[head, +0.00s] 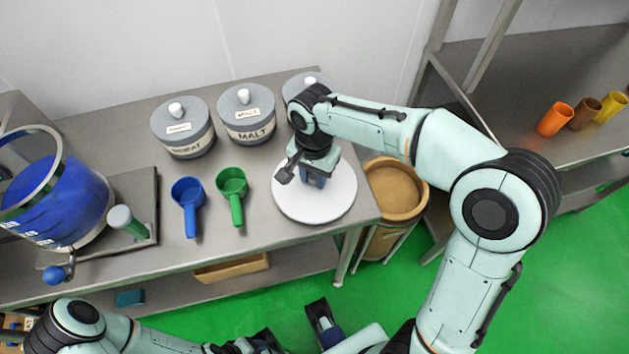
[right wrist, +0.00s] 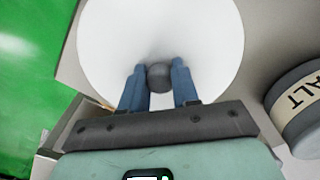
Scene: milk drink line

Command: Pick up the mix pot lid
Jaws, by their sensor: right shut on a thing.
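The mix pot lid (head: 335,205) appears to be the round white disc at the right end of the steel table. It fills the top of the right wrist view (right wrist: 205,45), with a dark grey knob (right wrist: 158,77) at its middle. My right gripper (head: 315,183) points down over the disc, and its blue fingers (right wrist: 158,85) are shut on the knob. I cannot tell whether the disc is resting on the table or slightly raised. My left gripper (head: 322,320) is low in the head view, away from the table top; its jaws are not clear.
Green (head: 233,190) and blue (head: 188,200) scoops lie left of the disc. Lidded grey canisters (head: 247,115) stand behind, one partly hidden by my right arm. A large blue pot (head: 60,200) is at the left. A brown bin (head: 397,190) stands beside the table's right edge.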

